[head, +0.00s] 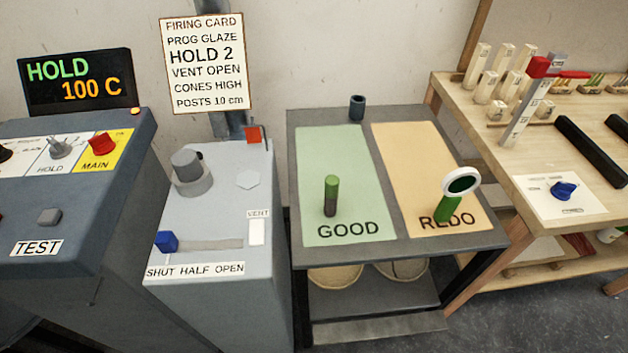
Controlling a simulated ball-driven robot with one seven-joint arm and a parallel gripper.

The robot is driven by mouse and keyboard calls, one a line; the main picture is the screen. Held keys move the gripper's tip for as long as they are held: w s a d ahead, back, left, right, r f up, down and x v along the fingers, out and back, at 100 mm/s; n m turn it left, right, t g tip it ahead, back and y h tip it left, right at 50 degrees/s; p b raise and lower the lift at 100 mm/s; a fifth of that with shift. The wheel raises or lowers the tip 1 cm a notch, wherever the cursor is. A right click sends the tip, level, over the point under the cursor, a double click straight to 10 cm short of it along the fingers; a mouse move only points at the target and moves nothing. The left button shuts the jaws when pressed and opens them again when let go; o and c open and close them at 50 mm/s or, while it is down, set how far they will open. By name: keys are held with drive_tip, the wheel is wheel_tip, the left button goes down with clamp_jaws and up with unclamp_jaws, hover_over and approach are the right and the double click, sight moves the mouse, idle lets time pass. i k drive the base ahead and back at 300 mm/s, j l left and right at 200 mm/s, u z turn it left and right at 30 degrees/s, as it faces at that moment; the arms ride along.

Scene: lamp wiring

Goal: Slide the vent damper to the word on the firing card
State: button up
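The vent damper is a blue knob (166,242) at the left end of a horizontal slot (215,244) on the grey kiln-side cabinet (222,310). The label strip (195,271) below reads SHUT HALF OPEN from left to right, and the knob stands above SHUT. A small VENT label (258,213) with a pale plate (257,233) sits at the slot's right end. The firing card (204,63) on the wall reads VENT OPEN, among other lines. My gripper is not in view.
A grey round knob (191,172) and a red block (253,135) stand behind the slot. A control box (60,240) is close on the left. The slot's path looks clear.

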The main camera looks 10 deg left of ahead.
sight(166, 241)
drive_tip(key=u, duration=1.25)
